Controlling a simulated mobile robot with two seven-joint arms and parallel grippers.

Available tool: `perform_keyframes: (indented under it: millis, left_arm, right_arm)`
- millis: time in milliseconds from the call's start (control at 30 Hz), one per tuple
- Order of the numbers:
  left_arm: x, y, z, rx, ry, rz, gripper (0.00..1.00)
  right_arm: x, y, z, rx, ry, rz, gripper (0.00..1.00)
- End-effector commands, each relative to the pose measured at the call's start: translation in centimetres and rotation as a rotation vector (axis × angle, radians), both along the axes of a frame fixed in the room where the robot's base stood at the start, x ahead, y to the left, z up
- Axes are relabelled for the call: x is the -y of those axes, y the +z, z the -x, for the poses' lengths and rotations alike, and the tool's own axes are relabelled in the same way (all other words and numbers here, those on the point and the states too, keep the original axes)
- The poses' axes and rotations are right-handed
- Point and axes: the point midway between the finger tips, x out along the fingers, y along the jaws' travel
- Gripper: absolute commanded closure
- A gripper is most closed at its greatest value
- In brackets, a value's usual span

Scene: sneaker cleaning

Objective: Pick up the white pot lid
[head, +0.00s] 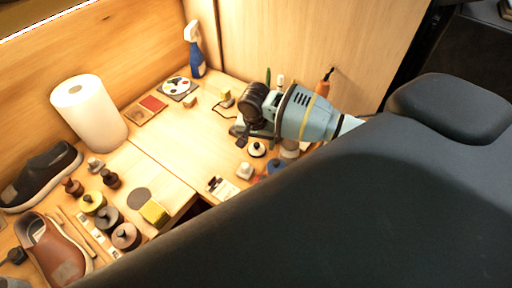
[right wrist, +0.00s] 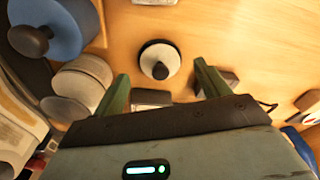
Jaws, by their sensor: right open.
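The white pot lid (right wrist: 154,54), a round white disc with a black knob, lies on the wooden table just ahead of my right fingertips. It also shows in the head view (head: 257,150), small and close to the gripper. My right gripper (right wrist: 161,72) is open, with its two green fingers apart on either side of the lid's line. Nothing is between the fingers; the lid appears apart from them. In the head view the right gripper (head: 251,138) reaches in from the right over the table. My left gripper is not in view.
A blue round pot (right wrist: 60,22) with a dark knob and a pale grey pot (right wrist: 85,82) stand left of the fingers. Paper towels (head: 90,112), shoes (head: 52,250), a spray bottle (head: 195,52) and several small pots stand elsewhere.

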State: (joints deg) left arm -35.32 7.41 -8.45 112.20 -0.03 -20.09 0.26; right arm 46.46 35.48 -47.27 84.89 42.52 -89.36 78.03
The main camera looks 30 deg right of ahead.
Motion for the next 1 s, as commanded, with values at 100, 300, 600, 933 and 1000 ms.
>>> perform_keyframes:
  millis: [100,300,600,933,1000]
  left_arm:
    - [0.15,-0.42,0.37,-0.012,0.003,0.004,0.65]
    - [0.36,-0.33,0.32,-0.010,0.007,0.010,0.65]
    - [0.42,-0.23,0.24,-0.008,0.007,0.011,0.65]
    - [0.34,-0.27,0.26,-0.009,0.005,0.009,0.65]
    - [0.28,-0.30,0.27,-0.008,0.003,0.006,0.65]
  right_arm:
    - [0.07,-1.51,-0.05,-0.003,0.001,0.000,0.25]
    - [0.11,-1.85,-0.18,0.001,0.001,0.000,0.25]
    - [0.09,-1.79,-0.17,0.001,0.001,0.000,0.48]
    - [0.09,-1.80,-0.16,0.001,0.001,0.000,0.73]
    - [0.09,-1.80,-0.16,0.001,0.001,0.000,0.73]
